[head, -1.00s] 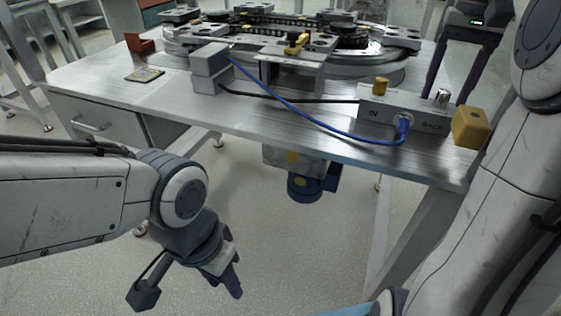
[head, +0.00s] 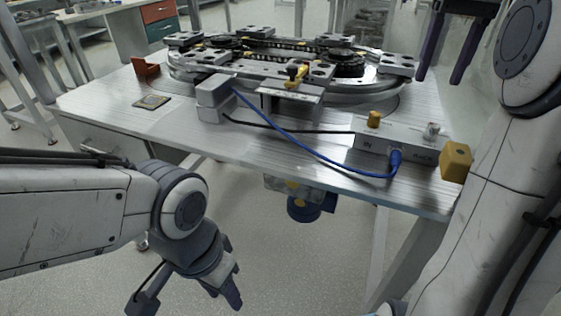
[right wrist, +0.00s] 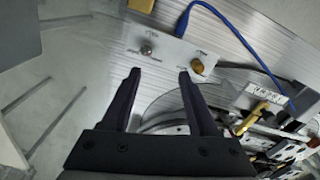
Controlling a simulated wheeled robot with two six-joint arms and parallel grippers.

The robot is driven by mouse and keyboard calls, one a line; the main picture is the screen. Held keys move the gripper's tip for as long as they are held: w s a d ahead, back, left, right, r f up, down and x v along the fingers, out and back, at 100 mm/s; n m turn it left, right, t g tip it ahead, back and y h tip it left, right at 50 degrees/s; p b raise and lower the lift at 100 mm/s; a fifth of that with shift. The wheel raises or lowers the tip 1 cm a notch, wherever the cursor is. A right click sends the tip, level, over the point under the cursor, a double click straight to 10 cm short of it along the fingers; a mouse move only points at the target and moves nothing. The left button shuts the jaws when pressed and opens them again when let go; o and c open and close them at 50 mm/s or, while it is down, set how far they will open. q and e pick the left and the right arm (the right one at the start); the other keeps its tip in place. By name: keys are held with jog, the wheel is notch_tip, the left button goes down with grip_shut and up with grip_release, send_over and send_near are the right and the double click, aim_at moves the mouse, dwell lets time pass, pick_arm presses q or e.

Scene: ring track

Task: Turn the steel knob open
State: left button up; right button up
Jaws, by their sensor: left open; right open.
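The steel knob (head: 432,130) stands on top of the grey control box (head: 372,146) at the table's right front. It also shows in the right wrist view (right wrist: 147,49), beyond my right gripper's left finger. My right gripper (head: 439,80) is open and empty, hanging above and behind the box in the head view. In the right wrist view its fingers (right wrist: 160,74) point toward the box, apart from the knob. A brass knob (head: 374,118) stands on the same box, left of the steel one. My left gripper (head: 188,300) is open and empty, low in front of the table.
A blue cable (head: 300,139) runs from the box's front to a grey block (head: 212,92). A yellow block (head: 455,161) sits at the box's right end. The ring track (head: 290,62) fills the back of the table (head: 130,121). The front left tabletop is mostly clear.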

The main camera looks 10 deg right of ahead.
jog(key=w+a+f+n+p, duration=0.1)
jog(key=a+f+n+p, duration=0.1)
jog(key=a, duration=0.7)
jog(key=a+f+n+p, duration=0.3)
jog(key=a, duration=0.6)
jog(key=s+a+f+n+p, duration=0.2)
jog(key=s+a+f, duration=0.1)
jog(key=s+a, duration=0.2)
jog(key=s+a+f+n+y+p, duration=0.1)
jog(key=s+a+f+p, duration=0.1)
jog(key=s+a, duration=0.3)
jog(key=shift+s+a+f+n+p, duration=0.2)
jog(key=shift+s+f+n+p, duration=0.25)
jog(key=shift+f, duration=0.3)
jog(key=s+f+n, duration=0.2)
jog(key=s+f, duration=0.3)
jog(key=s, duration=0.2)
notch_tip(320, 180, up, 22)
jog(key=p, duration=2.3)
jog(key=shift+s+a+r, duration=0.25)
jog(key=shift+a, duration=0.2)
